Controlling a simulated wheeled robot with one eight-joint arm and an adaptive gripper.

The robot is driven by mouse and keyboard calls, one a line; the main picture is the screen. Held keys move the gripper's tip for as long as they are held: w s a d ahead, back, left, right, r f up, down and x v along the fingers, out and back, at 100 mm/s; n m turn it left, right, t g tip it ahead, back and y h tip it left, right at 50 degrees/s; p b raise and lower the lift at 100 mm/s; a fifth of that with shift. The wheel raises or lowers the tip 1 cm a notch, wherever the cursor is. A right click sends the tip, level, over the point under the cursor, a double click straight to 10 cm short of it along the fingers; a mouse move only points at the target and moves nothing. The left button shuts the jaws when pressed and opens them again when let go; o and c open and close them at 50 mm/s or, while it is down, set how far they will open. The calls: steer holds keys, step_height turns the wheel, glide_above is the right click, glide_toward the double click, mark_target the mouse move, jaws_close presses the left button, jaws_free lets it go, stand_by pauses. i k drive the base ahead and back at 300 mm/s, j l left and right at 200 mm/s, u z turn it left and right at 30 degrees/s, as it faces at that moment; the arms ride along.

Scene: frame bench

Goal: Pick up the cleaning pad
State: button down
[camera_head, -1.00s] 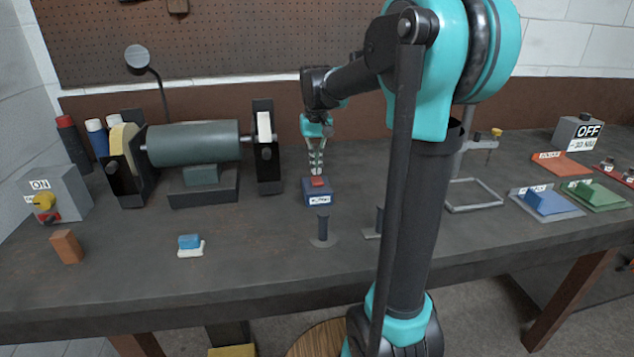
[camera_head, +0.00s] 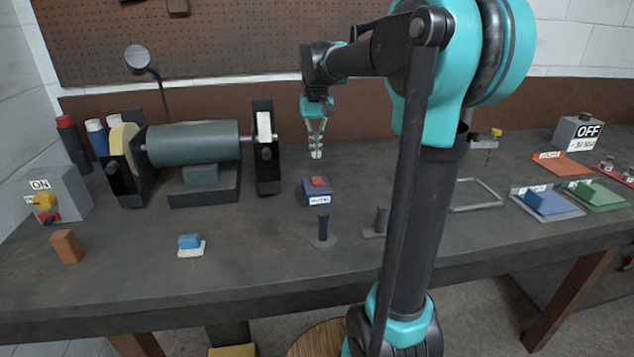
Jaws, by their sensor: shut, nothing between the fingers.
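A small block with a blue top and a white base, which looks like the cleaning pad (camera_head: 190,242), lies on the front left part of the bench. My gripper (camera_head: 316,156) points down with its fingers together and nothing between them. It hangs above and behind a small blue box with a red button (camera_head: 317,196), clear of it. The pad is well to the left of my gripper and nearer the front edge.
A bench grinder (camera_head: 193,143) stands at the back left. A brown block (camera_head: 67,247) lies left of the pad. Coloured trays (camera_head: 546,203) lie at right. The bench around the pad is clear.

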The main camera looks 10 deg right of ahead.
mark_target(190, 244)
steer(key=k, duration=1)
